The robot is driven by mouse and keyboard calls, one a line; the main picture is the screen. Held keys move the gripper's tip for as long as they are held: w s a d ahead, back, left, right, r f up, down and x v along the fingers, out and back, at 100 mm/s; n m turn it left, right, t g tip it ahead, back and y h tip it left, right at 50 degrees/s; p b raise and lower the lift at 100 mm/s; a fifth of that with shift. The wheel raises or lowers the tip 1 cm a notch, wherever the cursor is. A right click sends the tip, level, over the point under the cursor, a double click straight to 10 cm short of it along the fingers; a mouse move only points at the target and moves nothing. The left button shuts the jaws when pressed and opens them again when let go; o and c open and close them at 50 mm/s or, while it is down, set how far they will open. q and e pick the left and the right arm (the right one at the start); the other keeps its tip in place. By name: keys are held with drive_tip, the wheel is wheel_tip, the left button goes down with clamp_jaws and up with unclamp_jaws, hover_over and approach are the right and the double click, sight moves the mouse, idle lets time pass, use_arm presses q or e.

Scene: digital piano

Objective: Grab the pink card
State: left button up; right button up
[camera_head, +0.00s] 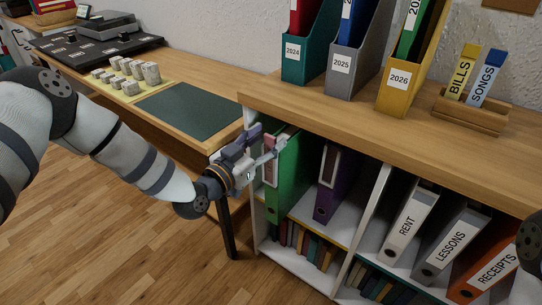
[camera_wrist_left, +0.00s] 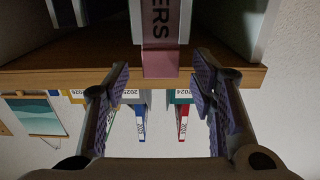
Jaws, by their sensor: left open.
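A pink upright piece (camera_head: 270,173), which I take to be the pink card, shows at the left end of the shelf's upper compartment, beside the green binder (camera_head: 288,180). Its top is partly hidden by my gripper in the head view. My left gripper (camera_head: 268,139) is open at the front of this compartment, just under the wooden top. In the wrist view its fingers (camera_wrist_left: 155,88) are spread to either side of the pink piece, with no contact visible. My right gripper is not visible.
The shelf's wooden top (camera_head: 340,125) overhangs the compartment. A purple binder (camera_head: 329,185) stands right of the green one. Teal, grey and yellow (camera_head: 401,78) file holders stand on top. A desk with a green mat (camera_head: 188,108) lies to the left. Open floor is in front.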

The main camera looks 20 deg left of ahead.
use_arm(q)
drive_tip(key=shift+x, duration=0.95)
drive_tip(key=shift+a, duration=0.1)
drive_tip(key=c, duration=0.9)
